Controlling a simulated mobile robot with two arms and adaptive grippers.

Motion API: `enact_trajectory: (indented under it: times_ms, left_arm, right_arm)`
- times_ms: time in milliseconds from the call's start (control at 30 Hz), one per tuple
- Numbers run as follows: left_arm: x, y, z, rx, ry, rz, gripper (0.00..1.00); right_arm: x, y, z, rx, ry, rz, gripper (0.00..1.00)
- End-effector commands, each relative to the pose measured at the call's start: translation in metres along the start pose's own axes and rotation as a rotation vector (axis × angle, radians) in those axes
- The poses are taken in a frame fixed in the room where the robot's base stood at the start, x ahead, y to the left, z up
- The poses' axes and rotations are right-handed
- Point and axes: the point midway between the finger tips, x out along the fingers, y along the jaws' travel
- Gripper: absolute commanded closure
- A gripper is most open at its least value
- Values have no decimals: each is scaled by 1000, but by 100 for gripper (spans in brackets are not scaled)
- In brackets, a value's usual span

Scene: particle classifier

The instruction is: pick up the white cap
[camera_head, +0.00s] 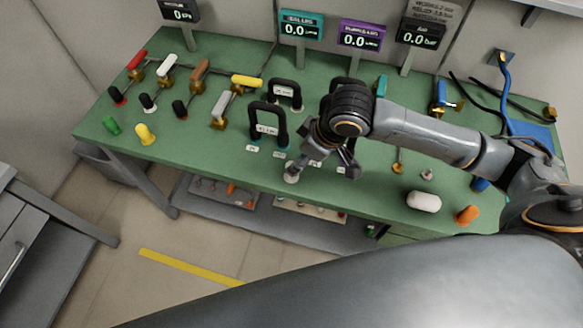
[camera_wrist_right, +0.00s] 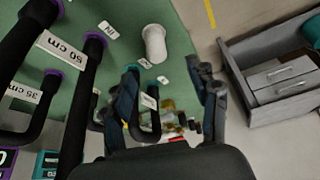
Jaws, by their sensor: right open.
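A small pale white cap (camera_head: 291,176) stands near the front edge of the green bench, by the left fingertip of my right gripper (camera_head: 320,172). In the right wrist view what looks like the same white cap (camera_wrist_right: 154,42) is a pale cylinder just beyond the tips of my right gripper (camera_wrist_right: 165,72), clear of both fingers. My right gripper is open and empty. A larger white rounded cylinder (camera_head: 424,201) lies farther right on the bench. My left gripper is out of view.
Green (camera_head: 111,125), yellow (camera_head: 145,134) and orange (camera_head: 467,215) pieces lie on the bench. Coloured levers stand at the back left. A lower shelf (camera_head: 260,215) holds small parts.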

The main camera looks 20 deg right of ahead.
Motion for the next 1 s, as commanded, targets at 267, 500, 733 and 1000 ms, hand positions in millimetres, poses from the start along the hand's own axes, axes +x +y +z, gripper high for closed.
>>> enact_trajectory:
  times_ms: [267,500,733,1000]
  left_arm:
    - [-1,0,0,-1,0,0,20]
    - [-8,0,0,-2,0,0,20]
    - [-9,0,0,-2,0,-1,20]
    - [-9,-1,-1,-3,0,-1,20]
  right_arm:
    - [35,0,0,-1,0,0,40]
    - [60,3,2,0,-2,-1,40]
    - [86,4,2,-2,1,0,40]
    - [88,4,2,-3,2,1,46]
